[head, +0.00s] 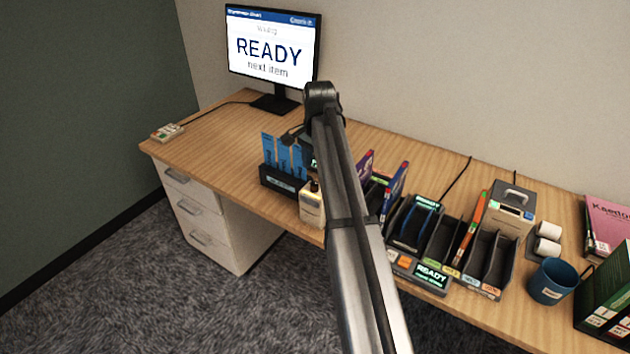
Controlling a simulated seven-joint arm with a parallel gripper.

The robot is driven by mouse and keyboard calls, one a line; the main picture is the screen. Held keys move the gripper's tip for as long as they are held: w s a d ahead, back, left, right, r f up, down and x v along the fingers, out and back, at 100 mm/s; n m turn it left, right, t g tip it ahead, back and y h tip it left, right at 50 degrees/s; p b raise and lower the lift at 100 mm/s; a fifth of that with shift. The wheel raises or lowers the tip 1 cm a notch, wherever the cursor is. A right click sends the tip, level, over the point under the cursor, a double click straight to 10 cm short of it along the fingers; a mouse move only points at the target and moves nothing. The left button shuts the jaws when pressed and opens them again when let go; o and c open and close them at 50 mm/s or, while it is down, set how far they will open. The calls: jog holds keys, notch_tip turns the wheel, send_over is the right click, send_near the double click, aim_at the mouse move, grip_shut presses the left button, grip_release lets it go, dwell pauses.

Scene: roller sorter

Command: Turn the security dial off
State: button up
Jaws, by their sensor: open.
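I cannot make out a security dial for certain. A small pale box with coloured buttons (167,131) lies at the desk's far left corner, with a cable running toward the monitor. A grey box with a handle on top (511,207) and a blue front panel stands at the back right; I cannot tell whether either carries the dial. My arm crosses the middle of the picture and ends at a dark joint in front of the wall. My gripper cannot be made out; the arm hides what lies behind it, including part of a dark device with a greenish screen (308,146).
A monitor (272,48) reading READY stands at the back left of the wooden desk (203,143). A blue card rack (284,158), a small bottle (312,205), black sorter trays (443,241), a blue mug (552,281) and binders (607,300) line the desk. The left desktop is mostly clear.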

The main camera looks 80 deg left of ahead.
aim_at(315, 183)
jog(key=shift+s+a+f, duration=0.1)
jog(key=shift+a+f, duration=0.05)
jog(key=shift+f, duration=2.9)
grip_shut()
